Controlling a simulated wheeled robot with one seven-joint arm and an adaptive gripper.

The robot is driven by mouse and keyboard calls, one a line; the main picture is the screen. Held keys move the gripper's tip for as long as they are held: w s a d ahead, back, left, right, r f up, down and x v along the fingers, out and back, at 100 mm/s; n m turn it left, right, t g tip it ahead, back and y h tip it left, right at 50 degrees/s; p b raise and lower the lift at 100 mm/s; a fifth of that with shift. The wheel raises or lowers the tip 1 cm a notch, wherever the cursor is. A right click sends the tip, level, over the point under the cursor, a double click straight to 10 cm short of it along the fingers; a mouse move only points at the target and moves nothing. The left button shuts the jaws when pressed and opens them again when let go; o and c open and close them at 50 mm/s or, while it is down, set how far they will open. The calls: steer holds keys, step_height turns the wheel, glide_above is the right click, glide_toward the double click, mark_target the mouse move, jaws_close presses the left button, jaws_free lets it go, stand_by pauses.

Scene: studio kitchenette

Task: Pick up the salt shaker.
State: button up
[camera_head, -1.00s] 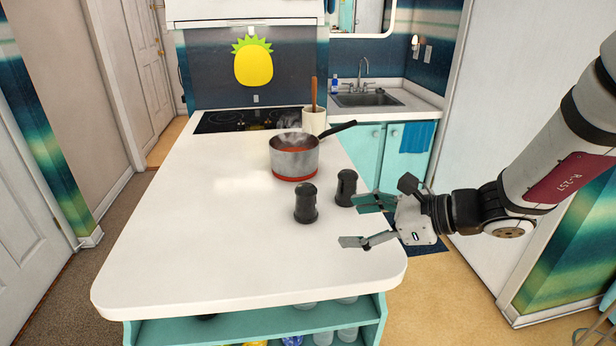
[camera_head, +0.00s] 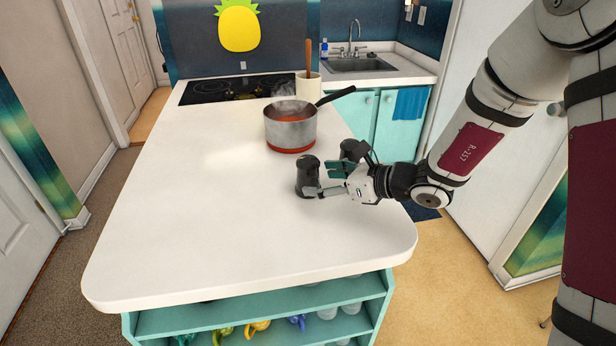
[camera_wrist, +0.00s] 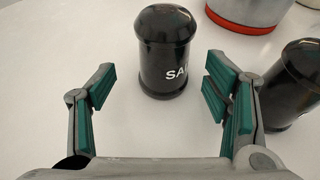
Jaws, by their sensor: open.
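The salt shaker (camera_wrist: 165,58) is a black cylinder with a domed top and white letters of which "SA" shows. In the wrist view it stands upright just beyond and between the fingers of my gripper (camera_wrist: 160,95). In the head view the shaker (camera_head: 306,176) stands on the white counter, with my gripper (camera_head: 325,181) at its right side. My gripper is open and empty. A second black shaker (camera_wrist: 293,85) stands to the right, outside the right finger. In the head view this shaker (camera_head: 352,149) is partly hidden behind my gripper.
A steaming pot (camera_head: 290,128) with red contents stands behind the shakers, its handle pointing right. A white crock (camera_head: 308,87) with a wooden utensil is farther back. The white counter (camera_head: 190,200) is clear to the left. Open shelves (camera_head: 260,315) hold cups below.

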mark_target(317, 177)
steer(key=x, duration=0.5)
steer(key=shift+w+r, duration=0.25)
steer(key=shift+c, duration=0.5)
steer(key=c, duration=1.3)
